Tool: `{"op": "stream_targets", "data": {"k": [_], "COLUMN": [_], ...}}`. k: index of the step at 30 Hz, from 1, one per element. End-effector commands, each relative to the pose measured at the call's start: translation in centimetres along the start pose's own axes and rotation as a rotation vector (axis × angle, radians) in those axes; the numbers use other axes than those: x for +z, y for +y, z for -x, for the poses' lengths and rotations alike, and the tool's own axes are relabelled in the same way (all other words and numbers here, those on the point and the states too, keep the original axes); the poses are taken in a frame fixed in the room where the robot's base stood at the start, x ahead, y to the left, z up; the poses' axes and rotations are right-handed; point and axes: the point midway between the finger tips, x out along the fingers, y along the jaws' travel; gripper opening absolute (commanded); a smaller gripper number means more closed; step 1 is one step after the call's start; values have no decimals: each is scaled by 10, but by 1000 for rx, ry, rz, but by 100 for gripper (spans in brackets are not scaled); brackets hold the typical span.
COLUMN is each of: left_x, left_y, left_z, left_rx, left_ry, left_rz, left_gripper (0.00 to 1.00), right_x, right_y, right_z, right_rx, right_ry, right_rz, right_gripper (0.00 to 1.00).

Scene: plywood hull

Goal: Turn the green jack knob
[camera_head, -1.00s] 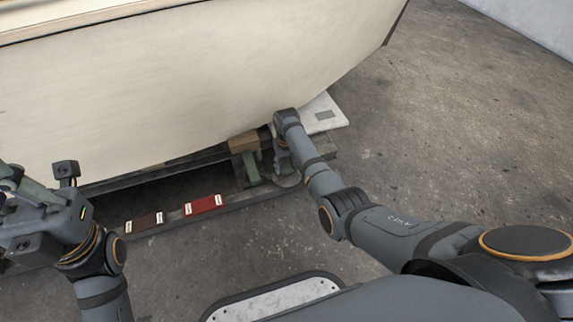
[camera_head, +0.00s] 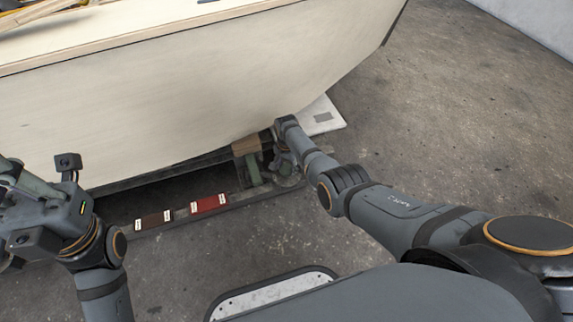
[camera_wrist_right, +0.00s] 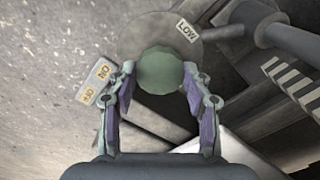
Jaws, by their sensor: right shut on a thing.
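The green jack knob (camera_wrist_right: 160,70) is a rounded, ridged knob in the right wrist view. In the head view my right arm reaches down beside the hull's lower edge to the green jack (camera_head: 254,169), and the knob itself cannot be made out there. My left gripper (camera_head: 32,215) is at the left, away from the jack, and its jaws are unclear.
The pale plywood hull (camera_head: 150,100) overhangs the jack. A brown block (camera_head: 153,220) and a red block (camera_head: 208,204) lie along the dark rail. A white board (camera_head: 322,117) lies behind my right wrist. The concrete floor (camera_head: 470,140) at the right is clear.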

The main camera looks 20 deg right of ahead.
Motion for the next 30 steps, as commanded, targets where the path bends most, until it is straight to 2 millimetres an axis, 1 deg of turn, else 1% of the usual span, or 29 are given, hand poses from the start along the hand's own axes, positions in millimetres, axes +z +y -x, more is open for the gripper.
{"op": "stream_targets", "data": {"k": [15, 21, 30], "left_x": [0, -1, -1], "left_y": [-2, -2, -2], "left_z": [-7, -8, -9], "left_rx": [-3, -5, -6], "left_ry": [-3, -3, -2], "left_rz": [4, 4, 4], "left_gripper": [0, 0, 0], "right_x": [-1, -1, -1], "right_y": [0, 0, 0], "right_z": [0, 1, 0], "right_rx": [0, -2, -2], "right_ry": [1, 2, 2], "right_rz": [-463, -592, -699], "right_gripper": [18, 18, 18]}}
